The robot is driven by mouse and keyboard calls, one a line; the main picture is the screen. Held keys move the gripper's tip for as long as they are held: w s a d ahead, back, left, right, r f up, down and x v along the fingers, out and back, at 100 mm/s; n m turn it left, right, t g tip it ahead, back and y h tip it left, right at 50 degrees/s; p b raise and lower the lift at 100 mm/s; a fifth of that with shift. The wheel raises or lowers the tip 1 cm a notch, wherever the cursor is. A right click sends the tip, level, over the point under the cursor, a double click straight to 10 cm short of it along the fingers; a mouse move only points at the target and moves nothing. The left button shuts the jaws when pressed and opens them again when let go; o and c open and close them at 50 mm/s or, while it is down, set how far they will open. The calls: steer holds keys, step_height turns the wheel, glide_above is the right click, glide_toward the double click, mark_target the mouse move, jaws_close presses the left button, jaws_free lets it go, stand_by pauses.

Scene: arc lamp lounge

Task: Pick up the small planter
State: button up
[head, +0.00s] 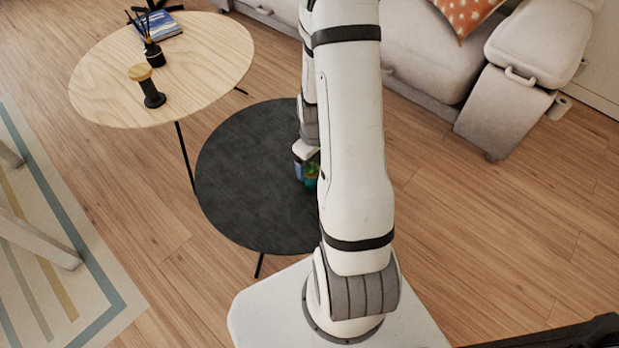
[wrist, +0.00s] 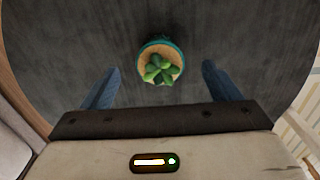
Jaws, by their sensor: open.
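The small planter (wrist: 159,63) is a teal pot with a tan top and a green succulent. It stands on the round dark table (wrist: 60,45). In the head view the planter (head: 311,171) is partly hidden by my arm and gripper. My gripper (wrist: 159,88) is open, its two blue-grey fingers apart. In the wrist view the planter appears between and just beyond the fingertips, with clear space on both sides. In the head view my gripper (head: 306,172) is low over the dark table, mostly hidden by my arm.
A grey sofa (head: 430,55) stands behind. The dark table's left part is bare.

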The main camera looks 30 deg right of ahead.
mark_target(311, 173)
steer(key=f, duration=0.2)
steer(key=f+b, duration=0.1)
steer(key=f, duration=0.1)
steer(key=f+b, duration=0.1)
steer(key=f, duration=0.1)
steer(key=shift+w+a+f, duration=0.1)
steer(key=shift+w+f, duration=0.2)
steer(key=shift+w, duration=0.1)
steer(key=shift+r, duration=0.1)
steer(key=shift+r, duration=0.1)
steer(key=c, duration=1.3)
